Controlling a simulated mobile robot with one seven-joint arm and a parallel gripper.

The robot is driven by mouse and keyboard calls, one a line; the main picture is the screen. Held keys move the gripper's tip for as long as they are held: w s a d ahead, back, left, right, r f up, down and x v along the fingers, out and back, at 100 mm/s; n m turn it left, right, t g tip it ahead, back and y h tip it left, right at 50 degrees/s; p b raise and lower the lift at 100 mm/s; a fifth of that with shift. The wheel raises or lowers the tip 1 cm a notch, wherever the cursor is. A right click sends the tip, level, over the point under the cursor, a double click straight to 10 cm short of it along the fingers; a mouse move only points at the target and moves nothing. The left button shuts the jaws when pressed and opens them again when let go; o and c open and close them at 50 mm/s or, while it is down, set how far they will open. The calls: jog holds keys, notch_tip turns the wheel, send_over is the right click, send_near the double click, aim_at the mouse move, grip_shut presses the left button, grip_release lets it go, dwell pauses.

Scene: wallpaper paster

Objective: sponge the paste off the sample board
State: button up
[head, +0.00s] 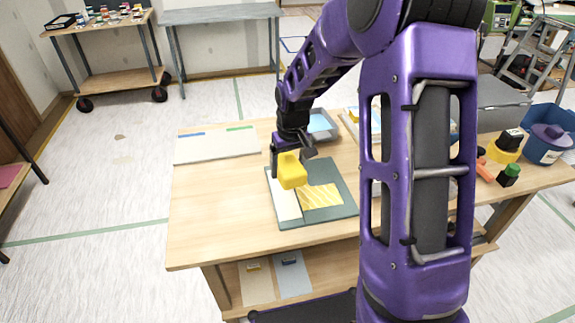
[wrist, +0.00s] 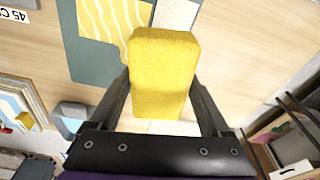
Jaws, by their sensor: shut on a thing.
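My gripper (head: 290,154) is shut on a yellow sponge (head: 292,172), which also fills the middle of the wrist view (wrist: 163,75) between the two fingers. The sponge is over a pale board (head: 285,205), probably the sample board, at the left of a dark green mat (head: 343,183) on the table. In the wrist view a speckled pale end of this board (wrist: 176,13) shows beyond the sponge, which hides its middle. I cannot tell whether the sponge touches it. A yellow wavy-patterned sheet (head: 320,196) lies beside the board on the mat.
A long white panel (head: 216,147) lies at the table's back left. A blue-grey tray (head: 323,125) stands behind my gripper. At the right are a yellow pot (head: 506,154), a green-topped bottle (head: 509,176) and a blue tub (head: 545,151). The table's front left (head: 215,225) is clear.

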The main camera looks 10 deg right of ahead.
jog(key=shift+f+b, duration=2)
jog(key=shift+f, duration=1.15)
